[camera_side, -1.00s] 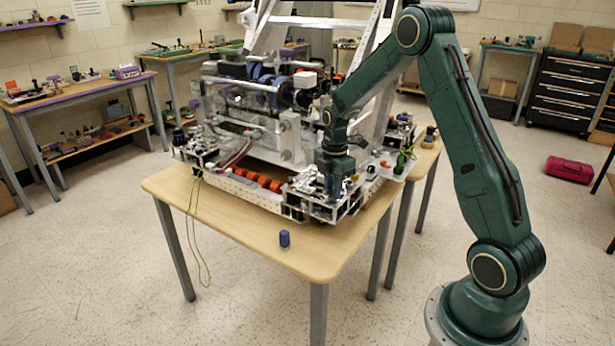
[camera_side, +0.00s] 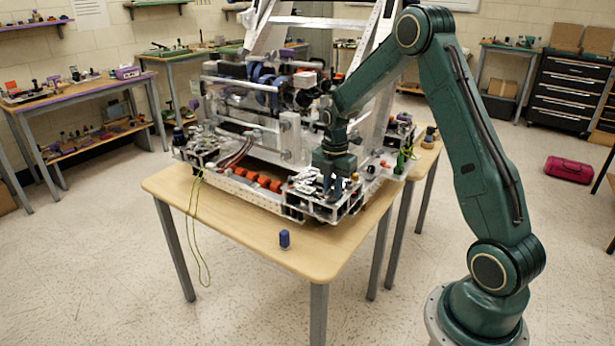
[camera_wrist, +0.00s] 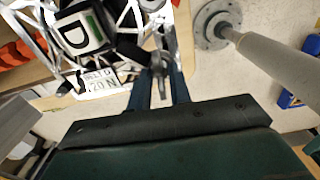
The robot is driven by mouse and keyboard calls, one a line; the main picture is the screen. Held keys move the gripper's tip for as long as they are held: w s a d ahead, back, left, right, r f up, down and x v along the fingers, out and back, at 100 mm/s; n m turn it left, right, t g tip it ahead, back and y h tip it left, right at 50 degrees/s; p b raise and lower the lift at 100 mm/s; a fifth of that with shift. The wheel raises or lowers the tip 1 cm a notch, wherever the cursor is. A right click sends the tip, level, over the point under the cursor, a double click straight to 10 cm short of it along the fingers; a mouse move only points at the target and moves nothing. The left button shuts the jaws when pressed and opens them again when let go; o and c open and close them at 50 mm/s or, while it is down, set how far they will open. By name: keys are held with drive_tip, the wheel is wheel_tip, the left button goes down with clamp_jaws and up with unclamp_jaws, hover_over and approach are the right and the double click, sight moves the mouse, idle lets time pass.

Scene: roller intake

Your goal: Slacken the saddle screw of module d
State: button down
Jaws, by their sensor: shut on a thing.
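My gripper (camera_wrist: 160,80) points down at the outer edge of this module. Its two blue fingers are closed on a small grey metal piece (camera_wrist: 158,68), which appears to be the saddle screw. The screw's seat is hidden by the fingers. In the side view my gripper (camera_side: 335,185) stands at the module's white top plate (camera_side: 318,205).
The wooden table (camera_side: 275,260) is clear along its front except for a small blue-capped item (camera_side: 284,240). Orange rollers (camera_side: 262,182) line the frame's near side. A yellow-green cord (camera_side: 197,240) hangs off the table's left side. White uprights (camera_side: 370,60) rise behind my arm.

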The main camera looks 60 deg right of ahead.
drive_tip(key=c, duration=1.5)
unclamp_jaws()
drive_tip(key=shift+r, duration=3.5)
